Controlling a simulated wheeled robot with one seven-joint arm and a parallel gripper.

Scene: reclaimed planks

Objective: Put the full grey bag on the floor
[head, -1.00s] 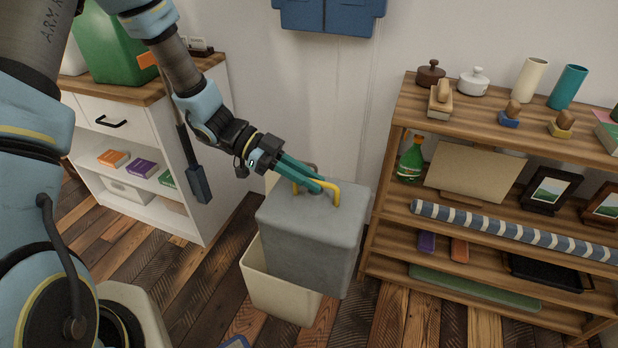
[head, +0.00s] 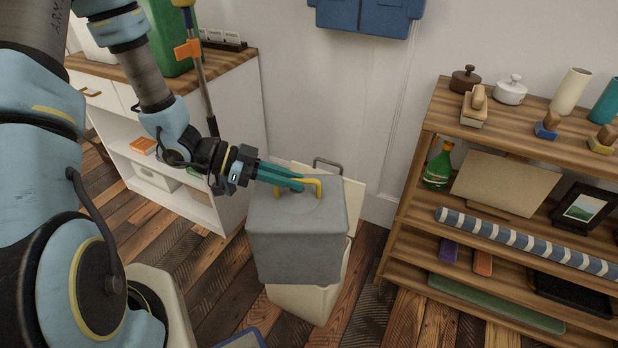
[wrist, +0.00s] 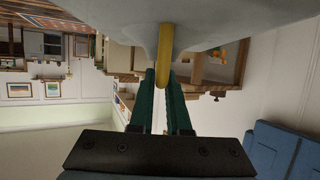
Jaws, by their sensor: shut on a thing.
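The full grey bag (head: 297,240) hangs upright in the head view, boxy, with a yellow handle (head: 313,184) on top. My gripper (head: 300,184) is shut on that handle, its teal fingers coming in from the left. In the wrist view the fingers (wrist: 160,100) close around the yellow handle (wrist: 165,55), and the pale underside-like surface of the bag (wrist: 110,22) fills the top. The bag is in front of a cream bin (head: 305,300) and hides much of it. The plank floor (head: 215,285) shows below and to the left.
A wooden shelf unit (head: 400,250) with several goods stands at the right. A white cabinet (head: 205,205) with a wooden top stands at the left. A blue-edged item (head: 243,340) lies at the bottom edge. Bare floor shows between the cabinet and bin.

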